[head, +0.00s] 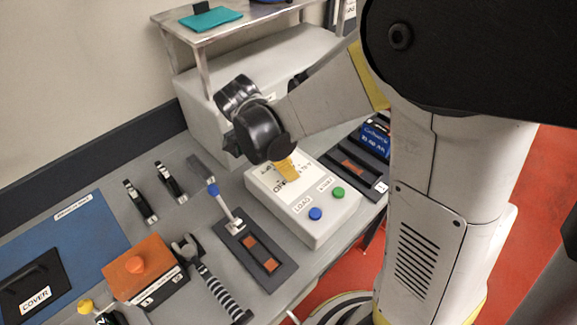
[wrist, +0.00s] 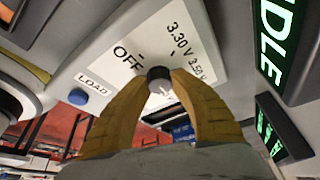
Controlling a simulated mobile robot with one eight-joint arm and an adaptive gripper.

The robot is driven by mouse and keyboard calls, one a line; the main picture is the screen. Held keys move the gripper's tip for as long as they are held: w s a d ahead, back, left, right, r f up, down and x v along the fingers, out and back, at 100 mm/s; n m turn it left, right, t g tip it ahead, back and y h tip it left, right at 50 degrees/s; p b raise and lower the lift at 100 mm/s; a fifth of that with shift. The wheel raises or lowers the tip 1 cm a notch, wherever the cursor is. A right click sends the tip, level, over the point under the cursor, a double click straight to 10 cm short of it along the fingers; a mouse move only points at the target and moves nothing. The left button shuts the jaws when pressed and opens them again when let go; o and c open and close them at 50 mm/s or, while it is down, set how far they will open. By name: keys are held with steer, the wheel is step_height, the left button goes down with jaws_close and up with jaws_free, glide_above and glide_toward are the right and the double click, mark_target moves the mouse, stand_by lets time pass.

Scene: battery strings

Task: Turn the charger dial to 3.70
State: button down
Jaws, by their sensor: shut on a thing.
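The charger (head: 335,215) is a pale box on the grey bench, with a blue LOAD button (head: 315,214) and a green button (head: 338,192). My gripper (head: 287,170) reaches down onto its top face, and its yellow fingers hide the dial in the head view. In the wrist view the dial (wrist: 158,73) is a small dark knob held between the yellow fingertips (wrist: 158,84). The labels OFF, 3.30 V and 3.50 V show around it; other marks are hidden by the fingers. I cannot tell which value the dial points at.
A green-lit display reading IDLE (wrist: 275,30) shows in the wrist view. A tray with orange blocks and a lever (head: 255,255), an orange box (head: 145,270) and a striped-handled tool (head: 215,288) lie left of the charger. A blue battery (head: 375,138) stands behind right.

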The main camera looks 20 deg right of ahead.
steer(key=c, duration=1.1)
jaws_free()
steer(key=v, duration=1.2)
